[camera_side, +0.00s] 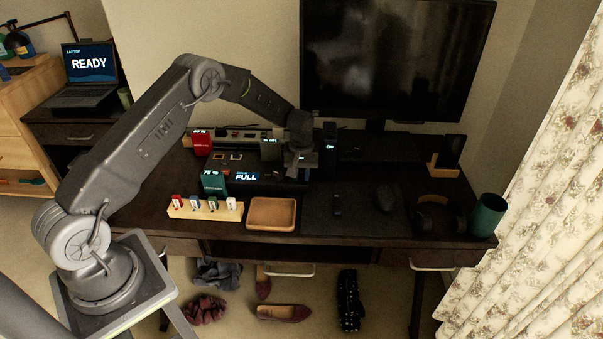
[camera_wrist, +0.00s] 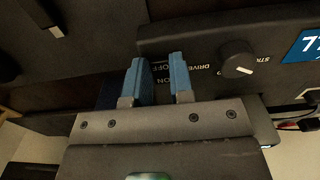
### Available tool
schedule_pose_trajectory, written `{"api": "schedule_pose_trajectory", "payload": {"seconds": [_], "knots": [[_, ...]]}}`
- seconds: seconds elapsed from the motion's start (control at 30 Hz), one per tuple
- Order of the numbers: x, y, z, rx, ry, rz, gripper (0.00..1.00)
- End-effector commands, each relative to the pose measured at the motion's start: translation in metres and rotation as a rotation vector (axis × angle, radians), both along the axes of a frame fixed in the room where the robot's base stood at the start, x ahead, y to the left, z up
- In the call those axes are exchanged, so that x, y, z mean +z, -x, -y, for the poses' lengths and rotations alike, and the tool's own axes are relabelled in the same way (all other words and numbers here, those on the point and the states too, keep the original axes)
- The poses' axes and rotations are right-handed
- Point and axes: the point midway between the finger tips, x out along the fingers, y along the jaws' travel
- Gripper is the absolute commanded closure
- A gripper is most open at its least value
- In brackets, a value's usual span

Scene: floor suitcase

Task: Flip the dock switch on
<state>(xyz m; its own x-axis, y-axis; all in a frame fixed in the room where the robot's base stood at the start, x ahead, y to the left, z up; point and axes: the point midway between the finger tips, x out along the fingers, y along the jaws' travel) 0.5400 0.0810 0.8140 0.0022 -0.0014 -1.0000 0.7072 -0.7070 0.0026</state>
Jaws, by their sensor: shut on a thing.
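In the side view my gripper (camera_side: 300,158) is down at the back of the desk, and the dock there is largely covered by my gripper. I cannot tell the switch's position.
A display reading FULL (camera_side: 247,176), a green box (camera_side: 214,181) and a red box (camera_side: 202,142) stand left of my gripper. A wooden tray (camera_side: 271,213) and a rack of small sticks (camera_side: 205,208) lie in front. A monitor (camera_side: 395,60) rises behind.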

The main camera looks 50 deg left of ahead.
Motion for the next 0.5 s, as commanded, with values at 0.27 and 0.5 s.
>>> {"api": "schedule_pose_trajectory", "payload": {"seconds": [0.27,0.5], "knots": [[0.0,-0.0006,-0.0007,0.001,0.011,-0.013,1.0],[0.0,-0.0033,-0.0037,0.003,0.105,-0.109,1.0]]}}
